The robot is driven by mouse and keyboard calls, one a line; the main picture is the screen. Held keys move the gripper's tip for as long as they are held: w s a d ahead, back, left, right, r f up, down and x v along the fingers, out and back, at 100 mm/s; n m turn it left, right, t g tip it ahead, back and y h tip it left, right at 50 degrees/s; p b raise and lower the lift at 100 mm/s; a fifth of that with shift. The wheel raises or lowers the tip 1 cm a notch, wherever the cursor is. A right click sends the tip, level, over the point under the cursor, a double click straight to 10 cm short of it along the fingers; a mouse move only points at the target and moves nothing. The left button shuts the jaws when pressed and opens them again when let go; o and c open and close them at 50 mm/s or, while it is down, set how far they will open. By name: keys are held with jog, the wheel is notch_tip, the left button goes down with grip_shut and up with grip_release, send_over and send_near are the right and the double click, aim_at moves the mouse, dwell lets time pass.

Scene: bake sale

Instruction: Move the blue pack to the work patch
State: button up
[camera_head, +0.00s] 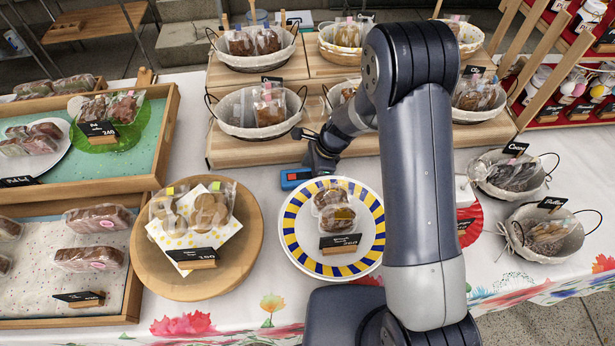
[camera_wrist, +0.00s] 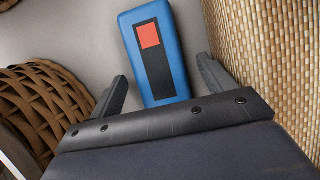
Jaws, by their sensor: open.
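The blue pack (camera_head: 296,178) is a small flat box with a dark panel and a red square. It lies on the white tablecloth, between the wooden riser and the striped plate. In the wrist view the blue pack (camera_wrist: 178,48) is seen lengthwise. My gripper (camera_head: 312,168) is low beside it, partly hidden by my arm. In the wrist view my gripper (camera_wrist: 163,75) is open, with the pack's near end between the two fingers and a gap on each side. I cannot pick out a work patch in either view.
The wooden riser (camera_head: 225,149) with baskets of baked goods stands just behind. A blue-and-yellow striped plate (camera_head: 293,240) and a round wooden board (camera_head: 150,275) are in front. In the wrist view a brown wicker basket (camera_wrist: 45,110) is left and a woven surface (camera_wrist: 265,60) right.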

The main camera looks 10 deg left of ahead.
aim_at(310, 175)
jog(key=shift+c, duration=0.4)
jog(key=c, duration=1.2)
notch_tip(310, 175, up, 10)
jog(key=shift+r, duration=0.1)
